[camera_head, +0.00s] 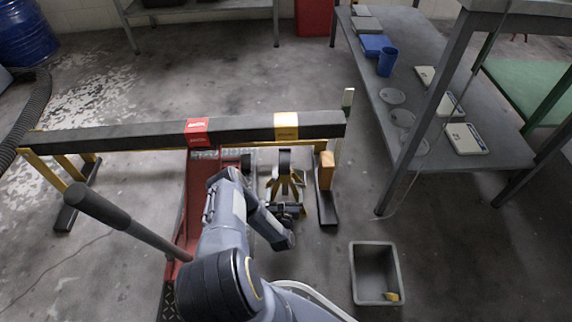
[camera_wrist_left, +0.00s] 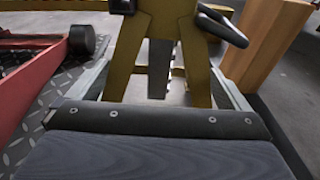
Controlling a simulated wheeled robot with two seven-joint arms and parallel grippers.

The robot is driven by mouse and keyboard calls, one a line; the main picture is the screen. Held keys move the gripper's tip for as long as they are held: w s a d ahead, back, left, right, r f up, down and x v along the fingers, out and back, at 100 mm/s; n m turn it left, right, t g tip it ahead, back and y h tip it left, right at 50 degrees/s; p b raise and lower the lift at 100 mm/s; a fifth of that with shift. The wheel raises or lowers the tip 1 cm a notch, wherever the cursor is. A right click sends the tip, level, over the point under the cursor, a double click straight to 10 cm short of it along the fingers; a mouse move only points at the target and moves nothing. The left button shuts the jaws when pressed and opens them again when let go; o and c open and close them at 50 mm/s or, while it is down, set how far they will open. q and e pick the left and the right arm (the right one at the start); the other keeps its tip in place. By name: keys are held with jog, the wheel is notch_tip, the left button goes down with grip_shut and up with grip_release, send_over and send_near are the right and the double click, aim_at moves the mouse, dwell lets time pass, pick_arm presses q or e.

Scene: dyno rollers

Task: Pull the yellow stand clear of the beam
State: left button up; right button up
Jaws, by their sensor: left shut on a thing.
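The yellow stand (camera_head: 288,188) is on the floor under the right part of the long dark beam (camera_head: 240,128), with its black top close below the beam; I cannot tell if they touch. In the left wrist view the stand's yellow legs (camera_wrist_left: 133,50) spread in front of the camera, with a dark toothed post (camera_wrist_left: 159,68) between them. My left gripper (camera_head: 285,209) reaches in from the near side, low at the stand, and is shut on it. The exact contact is partly hidden by the wrist. My right gripper is not in view.
A red floor jack (camera_head: 195,205) stands left of the stand, its dark-gripped handle (camera_head: 103,208) slanting up nearby. An orange post on a black foot (camera_head: 327,206) stands close right. A grey bin (camera_head: 355,270) is at lower right, beyond open floor. A workbench (camera_head: 408,151) stands farther right.

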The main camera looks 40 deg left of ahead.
pick_arm(q)
jog(key=s, duration=0.1)
jog(key=s+d, duration=0.1)
jog(key=s+d+p, duration=0.1)
jog(key=s, duration=0.1)
jog(key=shift+f, duration=0.2)
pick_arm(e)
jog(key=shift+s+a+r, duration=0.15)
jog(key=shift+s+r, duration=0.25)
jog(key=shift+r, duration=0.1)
pick_arm(q)
jog(key=shift+d, duration=0.2)
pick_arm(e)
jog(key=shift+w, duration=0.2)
